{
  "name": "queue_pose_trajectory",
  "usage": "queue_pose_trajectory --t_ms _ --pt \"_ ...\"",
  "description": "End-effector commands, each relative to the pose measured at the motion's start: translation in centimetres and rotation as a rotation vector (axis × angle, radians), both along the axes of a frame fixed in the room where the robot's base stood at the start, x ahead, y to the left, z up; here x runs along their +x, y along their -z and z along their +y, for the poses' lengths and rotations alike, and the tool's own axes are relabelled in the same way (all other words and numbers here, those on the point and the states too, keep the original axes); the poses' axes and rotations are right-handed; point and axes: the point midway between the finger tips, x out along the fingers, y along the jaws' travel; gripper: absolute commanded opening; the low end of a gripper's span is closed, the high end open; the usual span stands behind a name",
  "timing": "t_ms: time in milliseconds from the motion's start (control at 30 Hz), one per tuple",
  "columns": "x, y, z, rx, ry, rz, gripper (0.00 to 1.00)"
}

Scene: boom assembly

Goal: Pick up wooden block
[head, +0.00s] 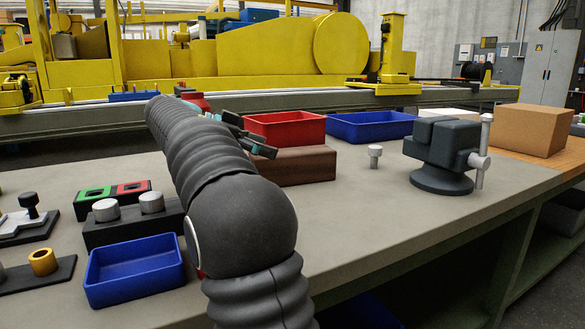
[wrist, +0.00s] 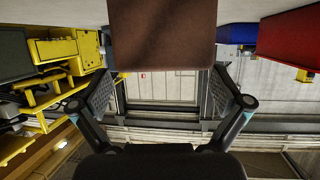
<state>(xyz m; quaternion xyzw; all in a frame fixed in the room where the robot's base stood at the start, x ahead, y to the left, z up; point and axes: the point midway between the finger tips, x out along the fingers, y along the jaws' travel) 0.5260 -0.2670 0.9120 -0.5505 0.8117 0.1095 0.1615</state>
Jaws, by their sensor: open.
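The wooden block (head: 296,166) is a brown rectangular block lying on the grey workbench, in front of the red bin. In the wrist view the wooden block (wrist: 163,36) fills the top middle. My gripper (wrist: 163,82) is open, with one finger on each side of the picture. The block's near end lines up with the gap between the fingertips; I cannot tell how far it reaches between them. In the head view my gripper (head: 248,137) shows at the block's left end, partly hidden by my arm, which also covers part of the block's left side.
A red bin (head: 285,128) stands right behind the block, with a blue bin (head: 370,125) to its right. A small grey peg (head: 375,156) and a dark vise (head: 440,155) stand further right. A nearer blue bin (head: 134,270) and fixtures lie left. The bench's front middle is clear.

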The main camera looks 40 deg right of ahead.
Motion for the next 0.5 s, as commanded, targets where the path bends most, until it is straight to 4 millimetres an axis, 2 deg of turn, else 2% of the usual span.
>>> queue_pose_trajectory --t_ms 300,500 --pt "-1.1 1.4 -3.7 0.000 0.004 0.001 1.00" --pt "-1.4 1.8 -4.6 0.000 0.002 0.000 1.00"
